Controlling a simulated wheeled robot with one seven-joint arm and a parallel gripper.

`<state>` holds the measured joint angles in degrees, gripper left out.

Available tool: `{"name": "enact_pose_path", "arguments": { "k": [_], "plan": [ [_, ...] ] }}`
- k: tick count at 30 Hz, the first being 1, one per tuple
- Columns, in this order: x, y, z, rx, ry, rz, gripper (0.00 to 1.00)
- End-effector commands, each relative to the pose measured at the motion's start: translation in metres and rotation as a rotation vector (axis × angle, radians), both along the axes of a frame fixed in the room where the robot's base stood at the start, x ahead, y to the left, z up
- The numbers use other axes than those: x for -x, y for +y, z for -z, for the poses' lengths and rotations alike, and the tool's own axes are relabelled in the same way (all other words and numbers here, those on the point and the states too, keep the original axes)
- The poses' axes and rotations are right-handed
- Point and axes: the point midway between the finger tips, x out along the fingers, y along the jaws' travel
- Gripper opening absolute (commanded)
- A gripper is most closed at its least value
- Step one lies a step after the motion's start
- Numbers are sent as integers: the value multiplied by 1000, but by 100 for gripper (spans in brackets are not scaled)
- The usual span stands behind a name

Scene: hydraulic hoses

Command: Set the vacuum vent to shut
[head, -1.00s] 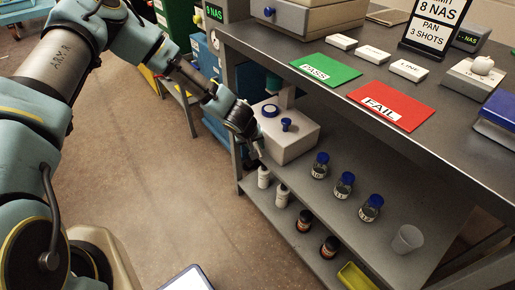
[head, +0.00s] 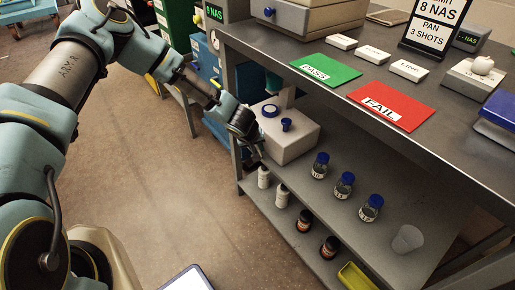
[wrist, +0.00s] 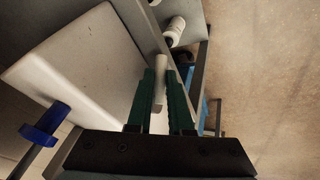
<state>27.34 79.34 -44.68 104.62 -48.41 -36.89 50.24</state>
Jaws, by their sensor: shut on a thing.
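My gripper (wrist: 162,100) reaches down beside the white box (head: 292,142) on the lower shelf, at its front left corner. Its green fingers are shut on a pale rod-like piece (wrist: 160,68) at the side of the box. I cannot tell for certain that this piece is the vacuum vent's handle. In the head view my gripper (head: 260,158) hides that spot. The box has an upright blue knob (head: 287,125) on top, which also shows in the wrist view (wrist: 46,124), and a round blue-rimmed part (head: 270,111) behind it.
Two white bottles (head: 264,178) (head: 282,196) stand just below my gripper. Blue-capped jars (head: 344,185) stand to the right on the shelf. The bench top (head: 305,45) overhangs the box, and a table leg (head: 237,165) is close on the left. Open floor lies left.

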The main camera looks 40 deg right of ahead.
Motion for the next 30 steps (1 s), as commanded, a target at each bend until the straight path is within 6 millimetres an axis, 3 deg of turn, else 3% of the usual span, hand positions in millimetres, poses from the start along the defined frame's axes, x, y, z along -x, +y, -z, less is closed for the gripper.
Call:
{"name": "enact_pose_path", "arguments": {
  "k": [16,30],
  "plan": [
    [-1,0,-6,-5,53,0,0],
    [1,0,-11,-26,381,2,0]
  ]
}}
